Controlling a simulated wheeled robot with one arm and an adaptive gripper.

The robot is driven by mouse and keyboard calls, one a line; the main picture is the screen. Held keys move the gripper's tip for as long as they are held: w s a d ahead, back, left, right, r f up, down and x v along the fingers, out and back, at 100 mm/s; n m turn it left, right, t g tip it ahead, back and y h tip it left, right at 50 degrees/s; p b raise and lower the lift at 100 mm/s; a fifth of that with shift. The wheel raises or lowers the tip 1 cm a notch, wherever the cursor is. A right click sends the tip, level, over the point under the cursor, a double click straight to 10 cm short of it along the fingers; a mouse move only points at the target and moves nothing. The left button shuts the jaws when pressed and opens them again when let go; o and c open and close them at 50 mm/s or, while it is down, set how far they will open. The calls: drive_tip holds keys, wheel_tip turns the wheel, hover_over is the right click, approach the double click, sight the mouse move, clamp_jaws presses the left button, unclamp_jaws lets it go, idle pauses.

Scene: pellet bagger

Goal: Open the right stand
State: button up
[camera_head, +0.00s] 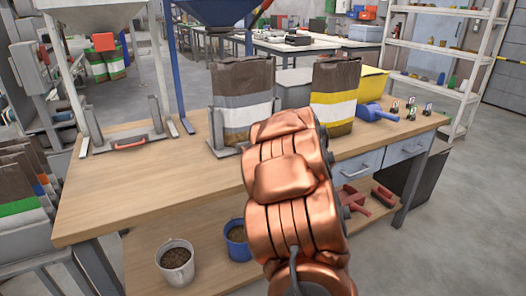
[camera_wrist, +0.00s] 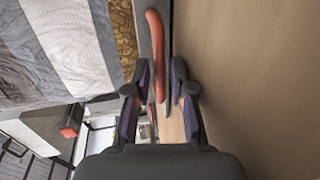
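My copper arm hides the stand's front right part. In the wrist view, a red handle (camera_wrist: 154,30) runs along the stand's grey base edge (camera_wrist: 143,40), beside the bag (camera_wrist: 70,45). My gripper (camera_wrist: 157,92) is open, its two fingers apart on either side of the handle's line. My gripper is hidden in the head view.
The empty left stand (camera_head: 125,140) with a red handle is at the bench's left. A yellow-striped bag (camera_head: 335,95), a blue scoop (camera_head: 375,112) and small items stand to the right. Two buckets sit below. The bench's front left (camera_head: 140,190) is clear.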

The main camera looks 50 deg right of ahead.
drive_tip(key=v, duration=1.1)
drive_tip(key=shift+s+a, duration=0.2)
drive_tip(key=shift+s, duration=0.1)
drive_tip(key=shift+r, duration=0.1)
drive_tip(key=s+a+f+m+g, duration=0.25)
drive_tip(key=a+m+g, duration=0.2)
drive_tip(key=a, duration=0.35)
drive_tip(key=s+a+f+m+g+y, duration=0.1)
drive_tip(key=s+a+f+m+g, duration=0.15)
drive_tip(key=a+m+g, duration=0.4)
drive_tip(key=s+a+f+m+g, duration=0.1)
drive_tip(key=s+a+f+m, duration=0.15)
drive_tip(key=a, duration=0.75)
drive_tip(key=s+a+g+y, duration=0.4)
drive_tip(key=s+a+g, duration=0.1)
drive_tip(key=s+a, duration=1)
wheel_tip(320, 180, up, 24)
drive_tip(key=s+p, duration=0.1)
drive_tip(key=p, duration=2.1)
drive_tip(key=shift+a+f+m, duration=0.25)
drive_tip(key=shift+a+m, duration=0.05)
drive_tip(key=shift+m, duration=0.05)
